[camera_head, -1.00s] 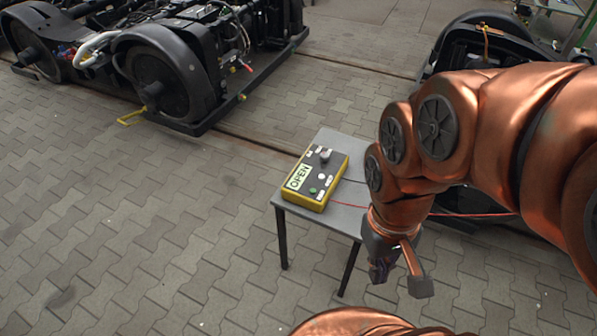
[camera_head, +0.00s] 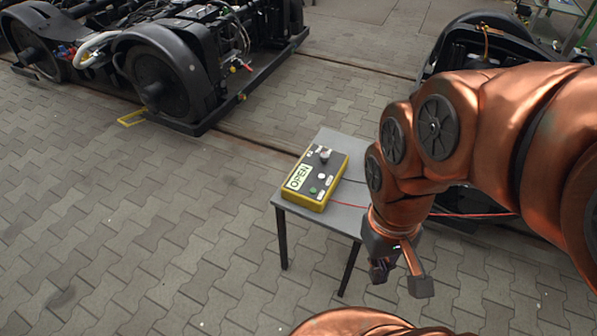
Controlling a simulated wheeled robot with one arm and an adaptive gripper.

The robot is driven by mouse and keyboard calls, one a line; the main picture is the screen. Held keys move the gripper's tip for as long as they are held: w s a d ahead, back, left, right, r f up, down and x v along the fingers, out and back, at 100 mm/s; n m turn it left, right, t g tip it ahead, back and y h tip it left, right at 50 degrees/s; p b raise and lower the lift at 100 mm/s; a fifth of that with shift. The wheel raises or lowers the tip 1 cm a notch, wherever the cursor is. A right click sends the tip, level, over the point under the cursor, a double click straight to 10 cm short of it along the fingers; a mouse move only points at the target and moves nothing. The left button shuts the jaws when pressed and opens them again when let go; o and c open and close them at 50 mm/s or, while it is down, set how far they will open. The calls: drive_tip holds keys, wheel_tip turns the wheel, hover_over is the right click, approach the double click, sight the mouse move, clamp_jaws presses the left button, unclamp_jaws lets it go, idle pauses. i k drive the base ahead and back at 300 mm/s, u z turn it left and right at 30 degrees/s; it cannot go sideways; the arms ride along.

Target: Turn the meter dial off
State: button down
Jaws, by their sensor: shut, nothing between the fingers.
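The meter (camera_head: 329,187) is a yellow box with a dark top face. It lies on a small grey table (camera_head: 344,217). A grey dial knob (camera_head: 325,156) stands near the far end of its top. A label reading "OPEN" (camera_head: 298,177) is on its left side. A white button (camera_head: 322,176) and a green button (camera_head: 313,190) sit lower on the face. The dial's exact pointing is too small to tell. My gripper (camera_head: 400,284) hangs to the right of and nearer than the table, pointing down, apart from the meter. It is shut and empty.
A tram bogie (camera_head: 184,70) with black wheels stands at the upper left, and another (camera_head: 480,45) is at the upper right, partly behind my arm. The paved floor at left is clear.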

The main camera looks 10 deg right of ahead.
sight(323, 155)
drive_tip(key=z, duration=0.15)
drive_tip(key=k, duration=0.35)
drive_tip(key=u, duration=0.6)
drive_tip(key=i, duration=1.2)
drive_tip(key=z, duration=0.3)
